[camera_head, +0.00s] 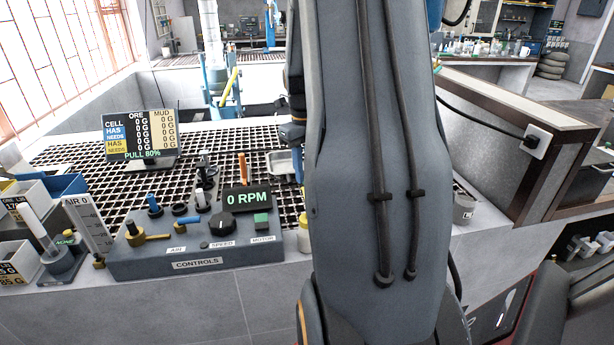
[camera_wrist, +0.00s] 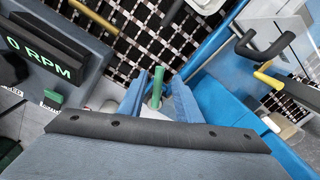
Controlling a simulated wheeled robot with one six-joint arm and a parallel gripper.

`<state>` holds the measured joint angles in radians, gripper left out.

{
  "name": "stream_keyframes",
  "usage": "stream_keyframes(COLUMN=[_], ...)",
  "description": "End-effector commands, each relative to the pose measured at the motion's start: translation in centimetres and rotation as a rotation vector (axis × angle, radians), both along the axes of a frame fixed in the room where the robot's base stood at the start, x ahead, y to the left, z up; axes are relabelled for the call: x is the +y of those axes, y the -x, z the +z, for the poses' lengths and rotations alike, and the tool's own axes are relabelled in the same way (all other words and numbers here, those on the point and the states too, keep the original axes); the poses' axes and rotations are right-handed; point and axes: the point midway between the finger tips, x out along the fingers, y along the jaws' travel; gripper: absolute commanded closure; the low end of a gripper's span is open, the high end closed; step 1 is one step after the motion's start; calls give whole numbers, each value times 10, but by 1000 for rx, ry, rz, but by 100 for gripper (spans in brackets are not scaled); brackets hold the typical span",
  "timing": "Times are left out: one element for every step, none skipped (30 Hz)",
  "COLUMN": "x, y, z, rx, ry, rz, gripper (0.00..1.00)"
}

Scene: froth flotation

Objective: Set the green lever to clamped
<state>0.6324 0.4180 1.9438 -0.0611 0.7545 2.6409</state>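In the wrist view a green lever (camera_wrist: 157,88) stands up between the two blue-grey fingers of my gripper (camera_wrist: 159,98). The fingers are open, with a visible gap on each side of the lever. I cannot tell how deep the lever sits between them. Its lower end and mounting are partly hidden by my gripper. No clamped marking for it can be read. In the head view my arm blocks the middle of the picture, and neither my fingertips nor the lever can be made out.
The control box (camera_head: 190,258) carries knobs, a green switch (camera_head: 261,219) and a "0 RPM" display (camera_head: 246,198), left of my arm. The display also shows in the wrist view (camera_wrist: 38,56). A dark grating (camera_head: 85,185) lies behind. A blue surface (camera_wrist: 225,95) is right of my gripper.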

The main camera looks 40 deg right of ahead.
Motion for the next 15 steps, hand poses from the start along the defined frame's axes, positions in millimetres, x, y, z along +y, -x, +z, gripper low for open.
stream_keyframes(x=[0,0,0,0,1,1,1,1,1,1,2,2,2,2,2], y=[-1,-1,-1,-1,-1,-1,-1,-1,-1,-1,0,0,0,0,0], z=[8,14,21,25,30,36,40,44,48,50,52,54,56,56,57], rx=[-4,-5,-4,-4,-4,-4,-4,-3,-3,-3,-1,-1,-1,-1,-1], ry=[2,3,2,3,2,2,2,2,2,1,1,0,0,0,0], rz=[-1,-1,-1,-1,-1,-1,-1,-1,-1,-2,-2,-2,-2,-2,-2], gripper=[69,69,69,69,69,69,69,69,69,69,69,69,69,69,69])
